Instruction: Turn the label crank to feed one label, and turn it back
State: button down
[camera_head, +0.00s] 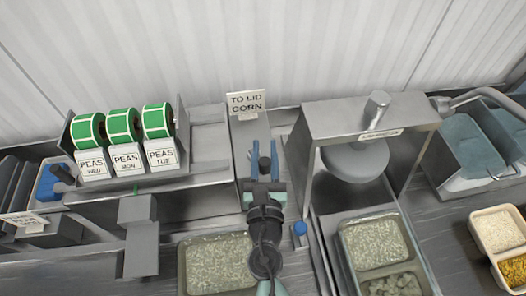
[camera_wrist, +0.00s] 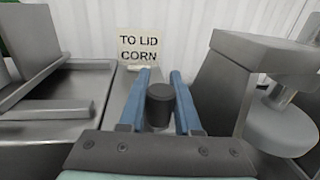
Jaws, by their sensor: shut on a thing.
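My gripper (camera_head: 264,162) is near the middle of the head view, its blue fingers pointing toward the back wall. In the wrist view a dark round knob (camera_wrist: 160,104) sits between the two fingers, and my gripper is shut on it. I cannot tell whether this knob belongs to the label crank, since the arm it might sit on is hidden. Green label rolls (camera_head: 122,125) stand in a rack to the left, with PEAS cards (camera_head: 127,160) in front of them. A grey block (camera_head: 139,209) with a small green strip stands below the rack.
A TO LID CORN sign (camera_head: 246,104) stands behind my gripper. A grey press frame (camera_head: 362,115) is close on the right. Rice trays (camera_head: 186,272) (camera_head: 344,241) sit in front. A blue device (camera_head: 50,182) is at the far left. Bins (camera_head: 474,200) are on the right.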

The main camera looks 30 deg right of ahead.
jog(key=n+y, duration=0.1)
jog(key=y, duration=0.1)
jog(key=n+t+y+b, duration=0.1)
jog(key=y, duration=0.1)
jog(key=d+n+y, duration=0.1)
jog(key=shift+w+n+t+y+b, duration=0.3)
jog(key=shift+n+y, duration=0.1)
jog(key=shift+w+d+n+y+b, duration=0.15)
jog(key=shift+n+y+b, duration=0.2)
jog(key=shift+n+y, duration=0.55)
jog(key=shift+w+d+n+y+b, duration=0.15)
jog(key=shift+n+y+b, duration=0.3)
jog(key=shift+y, duration=0.85)
jog(key=shift+a+n+y, duration=0.15)
jog(key=shift+n+y, duration=0.1)
jog(key=shift+y, duration=0.05)
jog(key=c, duration=0.6)
grip_release()
jog(key=s+d+b, duration=0.2)
jog(key=s+b, duration=0.2)
jog(key=s, duration=0.8)
jog(key=shift+s, duration=0.35)
